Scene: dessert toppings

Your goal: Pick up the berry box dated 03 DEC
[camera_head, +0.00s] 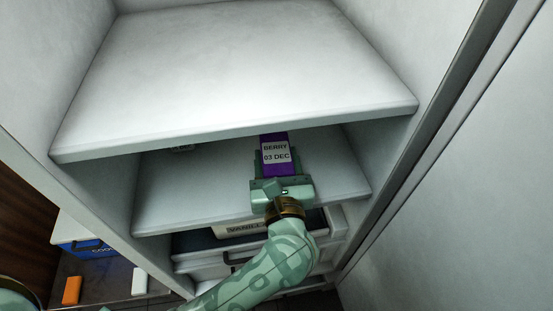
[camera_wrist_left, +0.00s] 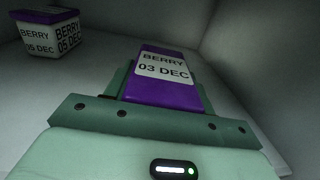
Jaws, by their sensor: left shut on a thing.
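The berry box dated 03 DEC (camera_head: 275,143) is purple with a white label reading "BERRY 03 DEC". It is at the middle shelf of the white cabinet, under the upper shelf. My left gripper (camera_head: 276,168) is shut on it, with a finger on each side. In the left wrist view the same box (camera_wrist_left: 165,68) sits between the fingers of my left gripper (camera_wrist_left: 160,85), label facing up toward the camera. I cannot tell whether the box touches the shelf. My right gripper is not in view.
Another berry box, dated 05 DEC (camera_wrist_left: 47,32), stands farther left in the left wrist view. The upper shelf (camera_head: 240,60) is bare and overhangs the held box. Cabinet walls flank both sides. A vanilla-type labelled container (camera_head: 243,229) sits lower down. A blue box (camera_head: 85,247) is at lower left.

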